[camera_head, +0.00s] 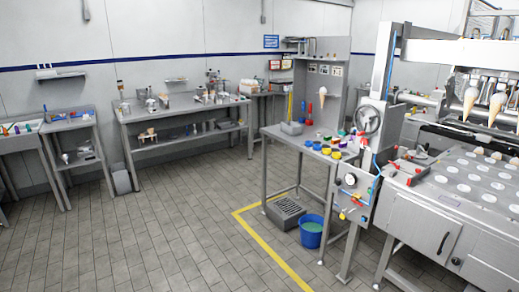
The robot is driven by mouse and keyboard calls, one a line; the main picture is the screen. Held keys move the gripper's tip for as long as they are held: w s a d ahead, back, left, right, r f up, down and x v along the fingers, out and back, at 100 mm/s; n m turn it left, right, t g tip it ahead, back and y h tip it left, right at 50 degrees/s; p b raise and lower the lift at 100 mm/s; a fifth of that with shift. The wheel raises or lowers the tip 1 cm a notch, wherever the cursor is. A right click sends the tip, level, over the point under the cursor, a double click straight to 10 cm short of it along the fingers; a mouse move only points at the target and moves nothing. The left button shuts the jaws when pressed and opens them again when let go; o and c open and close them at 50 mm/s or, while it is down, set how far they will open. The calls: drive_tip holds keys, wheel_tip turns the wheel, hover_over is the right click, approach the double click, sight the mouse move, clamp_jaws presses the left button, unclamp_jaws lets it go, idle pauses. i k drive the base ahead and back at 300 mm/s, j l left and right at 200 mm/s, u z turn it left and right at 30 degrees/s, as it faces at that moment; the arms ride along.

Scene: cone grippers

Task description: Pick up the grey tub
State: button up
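A small grey open container (292,128), which looks like a grey tub, sits at the back left of the steel side table (272,135) in the middle right of the view. Two other grey containers show: a slatted grey crate (287,213) on the floor under that table, and a narrow grey bin (121,181) on the floor by the back bench. I cannot tell for certain which one is the grey tub. My gripper is not in view.
Several small coloured pots (326,150) stand along the side table. A blue bucket (311,232) stands on the floor by a yellow floor line (262,243). A large cone machine (450,205) fills the right. The tiled floor (170,235) at centre left is clear.

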sight(293, 129)
drive_tip(key=i+u, duration=0.1)
drive_tip(key=i, duration=2.15)
drive_tip(key=i+z, duration=0.1)
drive_tip(key=i, duration=0.65)
drive_tip(key=i+j, duration=0.1)
drive_tip(key=i, duration=0.65)
drive_tip(key=i+j+z, duration=0.15)
drive_tip(key=i, duration=0.65)
drive_tip(key=i+j+z, duration=0.15)
drive_tip(key=i+z, duration=0.15)
drive_tip(key=i, duration=0.15)
drive_tip(key=i+j+z, duration=0.3)
drive_tip(key=i, duration=0.15)
drive_tip(key=l, duration=0.1)
